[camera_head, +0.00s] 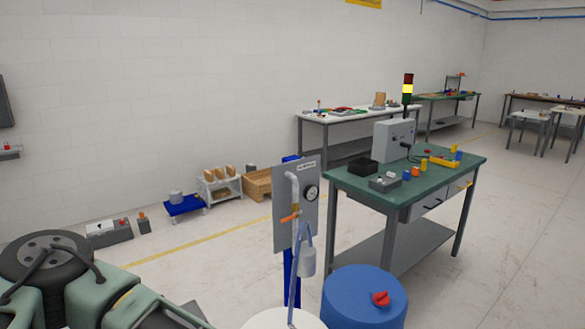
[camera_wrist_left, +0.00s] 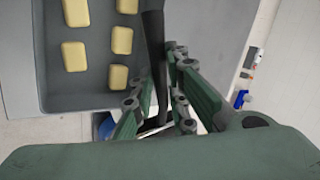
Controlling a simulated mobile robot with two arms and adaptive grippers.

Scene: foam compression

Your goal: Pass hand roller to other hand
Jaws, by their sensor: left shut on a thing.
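In the left wrist view my left gripper (camera_wrist_left: 158,88) is shut on a dark, slim rod-like handle (camera_wrist_left: 153,40), which I take to be the hand roller. The handle runs from the top edge down between the green fingers. Its roller end cannot be made out, and the fingers cover part of it. A grey tray (camera_wrist_left: 48,98) with several yellow blocks (camera_wrist_left: 75,57) lies beyond the gripper on the left. The head view does not clearly show the hand roller or either gripper's fingers. My right gripper is not in view.
In the head view a green-topped workbench (camera_head: 432,172) stands at the right with small parts and a grey box (camera_head: 393,138). A blue drum (camera_head: 350,303) and a gauge panel (camera_head: 295,208) are in front. Open floor (camera_head: 225,265) lies left of the panel.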

